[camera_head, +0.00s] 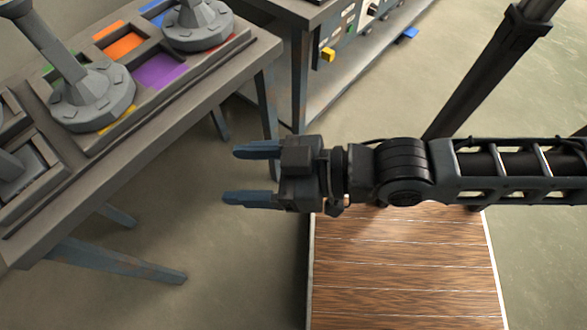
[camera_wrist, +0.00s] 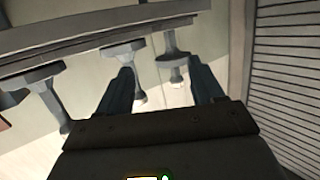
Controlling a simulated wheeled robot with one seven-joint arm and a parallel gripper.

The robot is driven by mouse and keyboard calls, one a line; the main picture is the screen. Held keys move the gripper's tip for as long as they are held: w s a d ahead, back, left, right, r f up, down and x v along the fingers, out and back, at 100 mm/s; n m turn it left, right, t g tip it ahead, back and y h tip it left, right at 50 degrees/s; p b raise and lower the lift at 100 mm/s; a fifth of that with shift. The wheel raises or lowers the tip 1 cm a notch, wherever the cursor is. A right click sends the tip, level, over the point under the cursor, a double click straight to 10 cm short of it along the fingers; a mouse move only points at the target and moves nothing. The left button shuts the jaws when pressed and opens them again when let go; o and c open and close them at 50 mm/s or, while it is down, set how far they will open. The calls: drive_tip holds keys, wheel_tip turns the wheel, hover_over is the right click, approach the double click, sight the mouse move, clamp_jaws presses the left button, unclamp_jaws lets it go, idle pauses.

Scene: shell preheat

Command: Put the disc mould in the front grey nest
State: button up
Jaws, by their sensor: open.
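Two grey round flanged pieces with upright stems stand on the table at upper left in the head view: a nearer one (camera_head: 92,98) and a farther one (camera_head: 198,30). I cannot tell which, if either, is the disc mould. At the left edge a square grey nest (camera_head: 50,185) is cut off by the frame, with a grey shape partly visible in it. My gripper (camera_head: 233,175) is open and empty, to the right of the table and pointing left towards it. Its two fingers also show apart in the wrist view (camera_wrist: 162,82), with nothing between them.
The table (camera_head: 150,135) carries coloured nests, including an orange one (camera_head: 119,40) and a purple one (camera_head: 158,70). Its legs splay out below. Floor between gripper and table is clear.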

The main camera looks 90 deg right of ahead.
drive_tip(key=v, duration=0.8)
drive_tip(key=shift+a+n+g+y, duration=0.25)
drive_tip(key=shift+n+g+y, duration=0.05)
